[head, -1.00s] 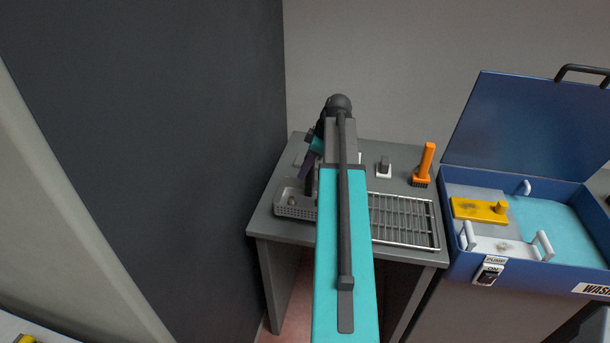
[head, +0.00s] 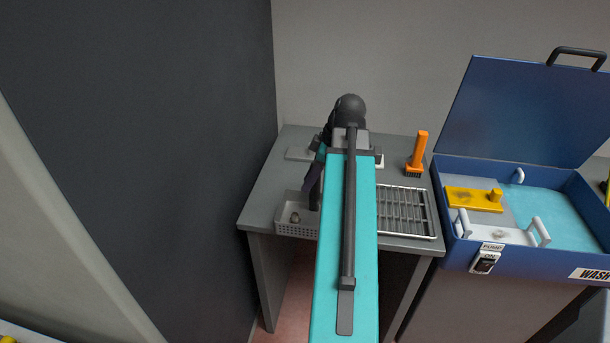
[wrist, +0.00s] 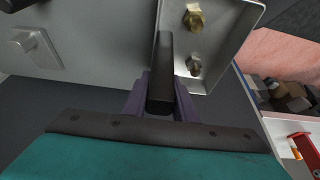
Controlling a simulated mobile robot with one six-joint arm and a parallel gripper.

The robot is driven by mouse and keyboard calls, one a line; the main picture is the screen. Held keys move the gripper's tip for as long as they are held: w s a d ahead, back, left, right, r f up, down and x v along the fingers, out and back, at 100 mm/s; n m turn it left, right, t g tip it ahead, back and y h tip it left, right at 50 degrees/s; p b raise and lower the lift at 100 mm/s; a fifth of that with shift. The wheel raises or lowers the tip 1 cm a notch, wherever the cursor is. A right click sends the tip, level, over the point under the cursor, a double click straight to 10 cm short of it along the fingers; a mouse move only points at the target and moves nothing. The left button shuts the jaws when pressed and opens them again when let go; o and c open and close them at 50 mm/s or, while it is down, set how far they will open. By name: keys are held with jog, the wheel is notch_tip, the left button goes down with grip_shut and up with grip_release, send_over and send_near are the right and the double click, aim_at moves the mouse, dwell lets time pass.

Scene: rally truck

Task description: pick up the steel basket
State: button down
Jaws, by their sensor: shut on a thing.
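The steel basket (head: 297,229) is a small grey perforated tray at the front left edge of the grey bench in the head view. Its right part is hidden behind my arm. In the wrist view the basket (wrist: 225,28) shows at the top, with brass and grey fittings inside. In the head view my gripper (head: 314,192) is partly hidden by my teal arm. I cannot tell how far the basket is above the bench.
The bench (head: 264,190) also carries a wire rack (head: 405,212) and an orange-handled brush (head: 418,155). A blue wash tank (head: 460,250) with a raised lid stands at the right. A dark wall panel (head: 170,150) is close on the left.

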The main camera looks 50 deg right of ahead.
jog(key=shift+s+a+r, duration=0.1)
jog(key=shift+s+a, duration=0.3)
jog(key=shift+s, duration=0.3)
jog(key=shift+s+a+r, duration=0.1)
jog(key=shift+s+a, duration=0.25)
jog(key=shift+s, duration=0.3)
jog(key=shift+w+a+f, duration=0.1)
jog(key=shift+a, duration=0.1)
